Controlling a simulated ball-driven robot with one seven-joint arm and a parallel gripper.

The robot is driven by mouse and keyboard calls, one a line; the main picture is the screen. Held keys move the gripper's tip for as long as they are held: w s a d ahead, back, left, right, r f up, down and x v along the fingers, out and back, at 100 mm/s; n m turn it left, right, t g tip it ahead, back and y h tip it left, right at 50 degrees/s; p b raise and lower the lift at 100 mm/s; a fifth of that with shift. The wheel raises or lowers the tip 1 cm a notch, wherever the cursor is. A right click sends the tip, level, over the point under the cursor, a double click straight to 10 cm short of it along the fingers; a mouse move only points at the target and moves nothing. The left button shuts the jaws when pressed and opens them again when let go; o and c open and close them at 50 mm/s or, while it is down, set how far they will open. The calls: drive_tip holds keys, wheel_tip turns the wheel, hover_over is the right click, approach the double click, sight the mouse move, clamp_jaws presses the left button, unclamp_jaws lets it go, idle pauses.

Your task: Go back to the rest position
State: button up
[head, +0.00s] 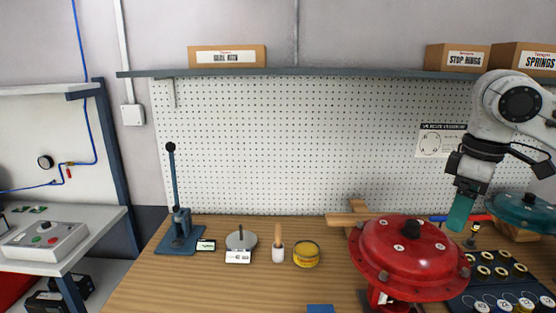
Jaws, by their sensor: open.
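My gripper (461,212) hangs at the right, pointing down, with a teal end just above and behind the right side of the red domed valve actuator (408,245). It is open, but the gap between its fingers is hard to make out from this angle. I see nothing clearly held in it. The red actuator has bolts around its rim and stands on the wooden bench (200,285). A teal domed housing (522,212) stands behind and to the right of my gripper, partly cut off by the picture edge.
A dark tray (460,300) with several round parts lies at the bench's right front. A lever press (178,235), a small scale (240,240), a brush in a white holder (278,252) and a yellow tin (306,254) stand left of the actuator. A shelf (330,72) carries boxes above.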

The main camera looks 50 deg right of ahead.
drive_tip(key=w+a+f+n+t+y, duration=0.1)
drive_tip(key=w+a+t, duration=0.25)
drive_tip(key=w, duration=0.75)
drive_tip(key=w+a+n+t+y, duration=0.1)
drive_tip(key=w+a+n+t, duration=0.3)
drive_tip(key=w, duration=0.6)
drive_tip(key=w+a+f+m+y, duration=0.2)
drive_tip(key=w+a+f+m, duration=0.2)
drive_tip(key=w+a+f, duration=0.6)
drive_tip(key=s+a+f+m+g, duration=0.1)
drive_tip(key=s+a+f, duration=0.5)
drive_tip(key=f, duration=0.4)
drive_tip(key=s+a+f+m+g, duration=0.1)
drive_tip(key=s+a+f+g, duration=0.15)
drive_tip(key=a+f, duration=0.65)
drive_tip(key=s+d+f+g+h, duration=0.1)
drive_tip(key=s+f+g+h, duration=0.1)
drive_tip(key=s+f, duration=0.3)
drive_tip(key=s+f+n+g+h, duration=0.1)
drive_tip(key=s+f, duration=0.5)
drive_tip(key=s, duration=0.7)
drive_tip(key=shift+s+d+g+h, duration=0.2)
drive_tip(key=shift+d+g+h, duration=0.2)
drive_tip(key=shift+h, duration=0.1)
